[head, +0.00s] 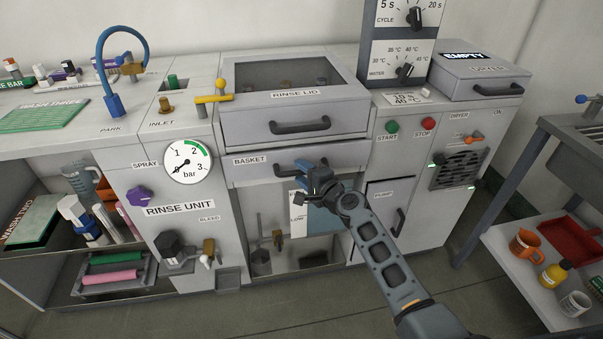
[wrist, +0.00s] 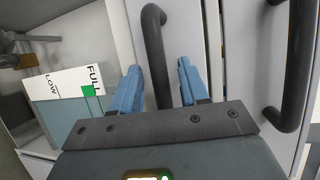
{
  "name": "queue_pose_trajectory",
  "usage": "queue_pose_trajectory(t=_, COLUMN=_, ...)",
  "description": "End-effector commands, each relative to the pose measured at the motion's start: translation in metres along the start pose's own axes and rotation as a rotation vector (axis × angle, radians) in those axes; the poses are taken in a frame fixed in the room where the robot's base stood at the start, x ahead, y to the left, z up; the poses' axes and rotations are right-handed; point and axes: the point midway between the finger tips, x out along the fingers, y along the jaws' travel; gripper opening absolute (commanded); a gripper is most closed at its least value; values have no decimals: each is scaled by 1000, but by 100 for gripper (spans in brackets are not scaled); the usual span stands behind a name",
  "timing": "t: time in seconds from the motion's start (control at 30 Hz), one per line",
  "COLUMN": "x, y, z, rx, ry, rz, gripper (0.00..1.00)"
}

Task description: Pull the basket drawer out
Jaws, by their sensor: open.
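The basket drawer (head: 262,171) is the pale, wide front labelled BASKET under the rinse lid, and it looks shut. Its dark bar handle (wrist: 154,50) shows in the wrist view between the blue fingers of my gripper (wrist: 159,82). The fingers are open, one on each side of the bar. I cannot tell whether either finger touches it. In the head view my gripper (head: 318,178) is at the right part of the drawer front and hides part of the handle.
The rinse lid (head: 248,127) with its own dark handle (wrist: 290,70) is directly above the drawer. A FULL/LOW level label (wrist: 65,83) is below it. The pump door (head: 378,212) is at lower right. Clear floor (head: 300,318) lies in front of the unit.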

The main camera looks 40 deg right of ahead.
Motion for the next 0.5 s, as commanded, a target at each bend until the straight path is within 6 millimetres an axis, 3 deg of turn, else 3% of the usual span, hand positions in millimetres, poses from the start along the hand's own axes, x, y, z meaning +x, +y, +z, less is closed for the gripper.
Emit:
queue_pose_trajectory(t=0.37, x=8, y=0, z=0, rx=-2, ry=1, rz=0, gripper=44)
queue_pose_trajectory(t=0.5, x=8, y=0, z=0, rx=-2, ry=1, rz=0, gripper=33)
